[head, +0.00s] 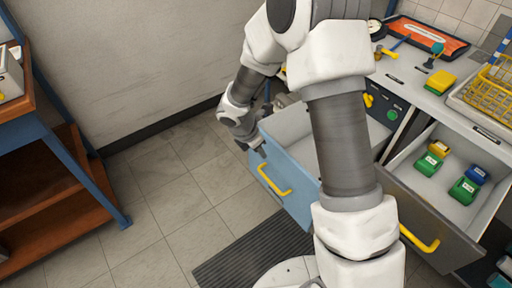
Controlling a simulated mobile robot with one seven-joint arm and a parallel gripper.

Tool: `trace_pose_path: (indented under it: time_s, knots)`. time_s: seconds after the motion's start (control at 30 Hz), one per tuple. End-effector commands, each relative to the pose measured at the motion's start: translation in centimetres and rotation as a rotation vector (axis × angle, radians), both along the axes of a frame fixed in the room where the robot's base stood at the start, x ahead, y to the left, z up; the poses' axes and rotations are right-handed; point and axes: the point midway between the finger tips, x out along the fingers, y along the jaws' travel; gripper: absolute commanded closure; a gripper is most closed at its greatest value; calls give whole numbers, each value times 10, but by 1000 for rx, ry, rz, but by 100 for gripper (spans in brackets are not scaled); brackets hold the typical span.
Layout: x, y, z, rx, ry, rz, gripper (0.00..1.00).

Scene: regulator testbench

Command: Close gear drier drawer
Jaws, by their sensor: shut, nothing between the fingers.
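Two drawers stand open, and no label shows which is the gear drier drawer. One has a blue front (290,200) with a yellow handle and is pulled out in the middle; its visible inside is pale and looks empty, partly hidden by my arm. The other has a grey front (432,222) with a yellow handle and is pulled out at the right. My gripper (261,149) is shut and empty, at the left top corner of the blue front. I cannot tell whether it touches the front.
Green, yellow and blue blocks (464,190) lie in the grey drawer. The bench top holds an orange tray (428,37), a yellow block (440,81) and a yellow basket (496,88). A blue-framed shelf (45,190) stands left. The tiled floor between is clear.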

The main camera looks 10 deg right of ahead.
Motion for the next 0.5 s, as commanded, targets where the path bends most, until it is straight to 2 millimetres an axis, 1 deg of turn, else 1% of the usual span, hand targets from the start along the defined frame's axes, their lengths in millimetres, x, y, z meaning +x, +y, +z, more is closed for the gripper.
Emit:
trace_pose_path:
  time_s: [0.03,0.07,0.1,0.23,0.4,0.5]
  knots:
    - [1,-4,-14,-1,3,0,100]
    - [2,-5,-19,0,2,0,100]
    - [8,-13,-13,1,-2,-4,100]
    - [17,-28,-12,1,-2,-3,100]
    - [21,-37,-11,1,-1,-1,100]
    - [22,-39,-11,0,-1,0,100]
